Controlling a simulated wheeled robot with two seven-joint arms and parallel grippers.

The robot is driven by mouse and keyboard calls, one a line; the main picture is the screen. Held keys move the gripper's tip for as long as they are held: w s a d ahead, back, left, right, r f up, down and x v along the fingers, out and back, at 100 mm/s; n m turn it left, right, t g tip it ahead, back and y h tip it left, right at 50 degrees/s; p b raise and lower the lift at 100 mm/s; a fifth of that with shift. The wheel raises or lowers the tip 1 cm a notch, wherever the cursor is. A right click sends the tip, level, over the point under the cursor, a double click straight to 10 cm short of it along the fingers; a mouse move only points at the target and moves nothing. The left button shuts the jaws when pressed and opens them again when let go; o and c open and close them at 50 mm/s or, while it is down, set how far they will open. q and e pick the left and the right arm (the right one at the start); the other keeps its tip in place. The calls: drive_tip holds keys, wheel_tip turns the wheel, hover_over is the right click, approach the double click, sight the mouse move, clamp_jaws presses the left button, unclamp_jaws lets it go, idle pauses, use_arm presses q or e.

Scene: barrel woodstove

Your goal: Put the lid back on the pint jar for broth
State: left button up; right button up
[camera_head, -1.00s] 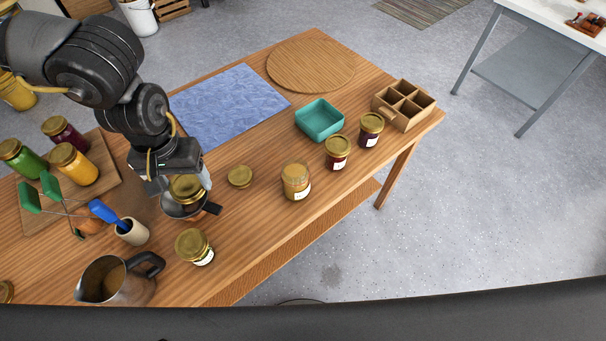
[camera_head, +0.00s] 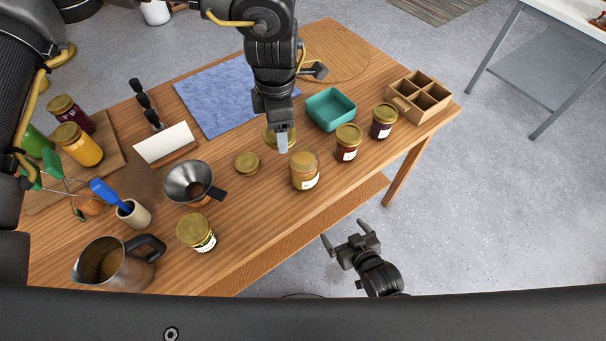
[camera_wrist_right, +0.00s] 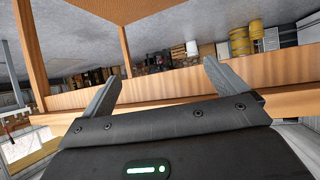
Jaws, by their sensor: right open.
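A glass jar (camera_head: 305,172) with amber contents, a white label and no visible gold lid stands near the table's front edge. I cannot read its label. A loose gold lid (camera_head: 247,163) lies on the table to its left. My left gripper (camera_head: 282,142) is shut on a round gold-topped thing (camera_head: 270,137), behind and left of the jar; its fingers hide whether this is a lid alone or a lidded jar. My right gripper (camera_head: 347,243) is open and empty, out beyond the table's front edge; its spread fingers also show in the right wrist view (camera_wrist_right: 160,88).
Gold-lidded jars (camera_head: 196,232) (camera_head: 348,140) (camera_head: 384,118) stand along the front. A metal funnel (camera_head: 183,176), a pitcher (camera_head: 95,275), a teal bin (camera_head: 331,108) and a divided wooden box (camera_head: 400,103) surround the work area. The blue mat (camera_head: 205,95) is mostly clear.

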sight(304, 167)
drive_tip(key=a+r, duration=0.1)
drive_tip(key=r, duration=0.2)
drive_tip(key=w+a+r+t+y, duration=0.1)
drive_tip(key=r, duration=0.2)
drive_tip(key=a+r+t, duration=0.1)
drive_tip(key=r, duration=0.2)
drive_tip(key=shift+w+r+y, duration=0.15)
drive_tip(key=shift+r+y, duration=0.1)
drive_tip(key=shift+y, duration=0.15)
use_arm(q)
drive_tip(key=d+n, duration=0.5)
drive_tip(key=shift+w+f, duration=0.15)
drive_tip(key=shift+w, duration=0.15)
use_arm(e)
drive_tip(key=a+r+n+t+y, duration=0.1)
drive_tip(key=a+r+t+y, duration=0.1)
drive_tip(key=r, duration=0.4)
drive_tip(key=shift+a+r+t, duration=0.25)
drive_tip(key=shift+a+t, duration=0.25)
drive_tip(key=shift+a, duration=0.05)
use_arm(q)
drive_tip(key=shift+d, duration=0.1)
use_arm(e)
drive_tip(key=x, duration=1.2)
drive_tip(key=shift+f, duration=0.1)
drive_tip(key=c, duration=1.5)
use_arm(q)
drive_tip(key=shift+f, duration=2.5)
use_arm(e)
drive_tip(key=shift+o, duration=0.2)
